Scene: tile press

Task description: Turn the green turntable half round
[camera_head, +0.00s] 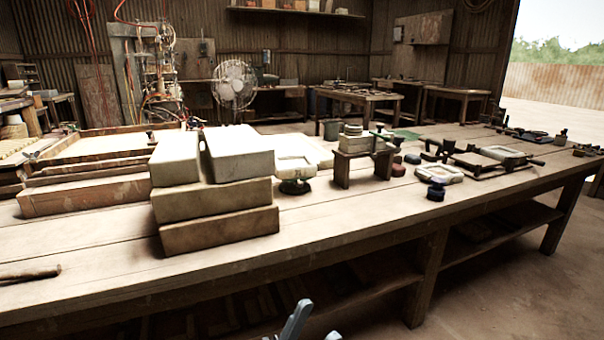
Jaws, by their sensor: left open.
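A pale square mould (295,166) sits on a dark round stand (294,187) just right of the stacked blocks; the stand looks dark green to black, so I cannot be sure it is the green turntable. A second pale mould (439,174) stands farther right on a dark blue round base (435,193). My left gripper (312,322) shows only in part at the bottom edge, in front of the table and well apart from both stands. It is open and nothing shows between its fingers. My right gripper is out of view.
Several pale and brown blocks (215,192) are stacked on the wooden table (350,218), left of the dark stand. A small wooden bench (341,171) with pale tiles stands right of it. The front strip of the tabletop is mostly clear.

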